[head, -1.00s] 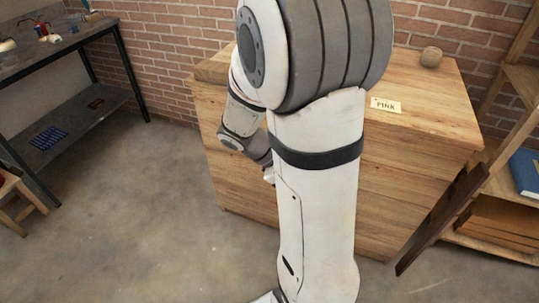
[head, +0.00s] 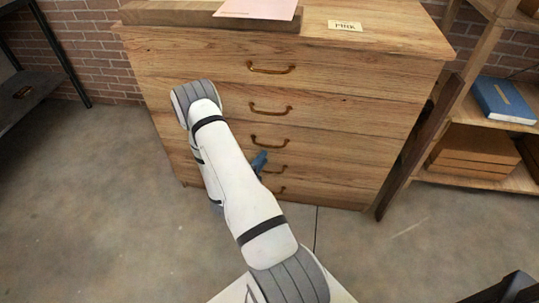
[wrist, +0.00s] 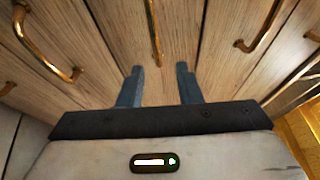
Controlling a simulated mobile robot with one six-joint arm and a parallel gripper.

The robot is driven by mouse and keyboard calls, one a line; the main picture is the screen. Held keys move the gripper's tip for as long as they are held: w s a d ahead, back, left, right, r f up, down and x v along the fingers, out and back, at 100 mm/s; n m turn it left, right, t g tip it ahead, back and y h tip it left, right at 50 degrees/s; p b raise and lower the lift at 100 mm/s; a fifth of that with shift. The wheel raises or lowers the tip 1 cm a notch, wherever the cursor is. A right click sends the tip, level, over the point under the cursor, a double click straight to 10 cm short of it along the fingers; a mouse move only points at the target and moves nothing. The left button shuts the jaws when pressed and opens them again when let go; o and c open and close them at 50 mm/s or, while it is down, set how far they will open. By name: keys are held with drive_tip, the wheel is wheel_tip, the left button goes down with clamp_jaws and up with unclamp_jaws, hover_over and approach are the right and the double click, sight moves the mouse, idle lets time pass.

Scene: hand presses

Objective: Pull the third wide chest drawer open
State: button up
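The wooden chest (head: 340,95) has several wide drawers stacked in its front, each with a curved brass handle, and all look shut. The third drawer's handle (head: 269,142) shows just above my gripper (head: 259,162) in the head view. My arm hides the left part of the lower drawers. In the wrist view my gripper (wrist: 159,72) is open, with two blue-grey fingers apart and nothing between them. The middle handle of the row, the third drawer's handle (wrist: 153,30), lies ahead, lined up with the gap. It looks beyond the fingertips, with no contact visible.
On the chest top are a wooden board (head: 200,14), a pink sheet (head: 258,8) and a small label card (head: 345,26). A shelf with a blue book (head: 503,100) stands at the right, and a dark plank (head: 418,150) leans beside the chest. Floor before the chest is open.

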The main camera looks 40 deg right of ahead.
sight(273, 147)
drive_tip(key=x, duration=0.2)
drive_tip(key=b+x, duration=0.1)
drive_tip(key=x, duration=0.4)
drive_tip(key=shift+w+d+f+b, duration=0.2)
drive_tip(key=shift+d+f+b, duration=0.05)
drive_tip(key=shift+d+b, duration=0.05)
clamp_jaws()
